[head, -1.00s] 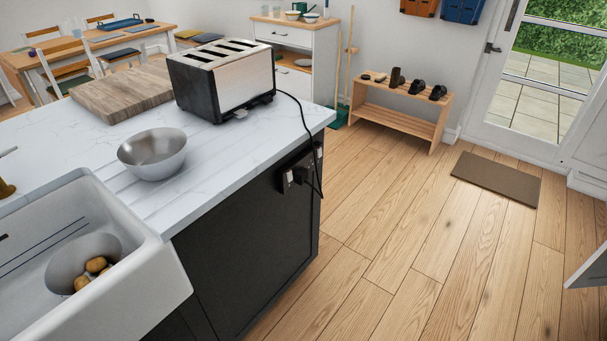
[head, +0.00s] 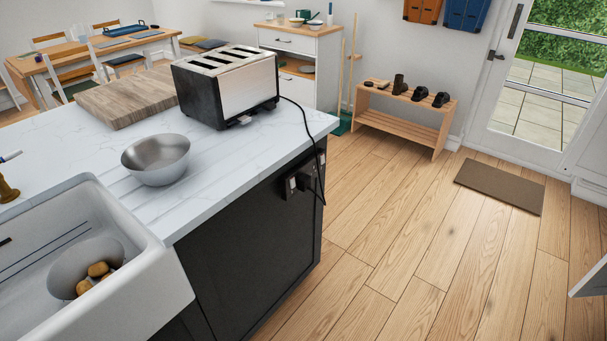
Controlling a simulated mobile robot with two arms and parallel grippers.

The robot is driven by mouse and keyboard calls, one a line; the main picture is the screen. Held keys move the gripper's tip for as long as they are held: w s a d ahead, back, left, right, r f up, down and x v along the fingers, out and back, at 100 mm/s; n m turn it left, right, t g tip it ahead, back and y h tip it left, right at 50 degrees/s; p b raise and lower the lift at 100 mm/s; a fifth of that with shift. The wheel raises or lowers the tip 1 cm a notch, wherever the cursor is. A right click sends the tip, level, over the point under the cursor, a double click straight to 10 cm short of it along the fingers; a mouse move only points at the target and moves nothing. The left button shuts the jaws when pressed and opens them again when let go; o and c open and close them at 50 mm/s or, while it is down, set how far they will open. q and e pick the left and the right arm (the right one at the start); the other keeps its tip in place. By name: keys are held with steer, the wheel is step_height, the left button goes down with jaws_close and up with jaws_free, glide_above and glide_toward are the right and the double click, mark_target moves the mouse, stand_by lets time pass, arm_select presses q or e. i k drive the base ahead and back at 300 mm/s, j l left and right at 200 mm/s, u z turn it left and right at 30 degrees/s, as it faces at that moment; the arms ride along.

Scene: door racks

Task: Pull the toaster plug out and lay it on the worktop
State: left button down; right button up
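The toaster (head: 226,84), silver and black with several slots, stands on the white marble-look worktop (head: 225,155) near its far corner. Its black cord (head: 316,140) runs over the worktop edge and hangs down the dark end panel of the island. The black plug (head: 306,178) sits at the socket (head: 291,187) on that panel, with the cord looping below it. Neither of my grippers is in view.
A metal bowl (head: 156,158) and a wooden board (head: 124,98) are on the worktop. The white sink (head: 150,270) at lower left holds a bowl with potatoes (head: 97,270). Wooden floor (head: 400,240) right of the island is clear up to the shoe bench (head: 405,115) and doormat (head: 499,183).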

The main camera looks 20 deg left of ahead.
mark_target(305, 181)
steer(key=i+l+u, duration=0.25)
steer(key=i+l, duration=0.15)
steer(key=l, duration=0.25)
steer(key=i+l+u, duration=0.2)
steer(key=i+l, duration=0.15)
steer(key=l, duration=0.35)
steer(key=i+l+u, duration=0.15)
steer(key=l, duration=0.2)
steer(key=i+l+u, duration=0.1)
steer(key=l, duration=0.3)
steer(key=i, duration=0.05)
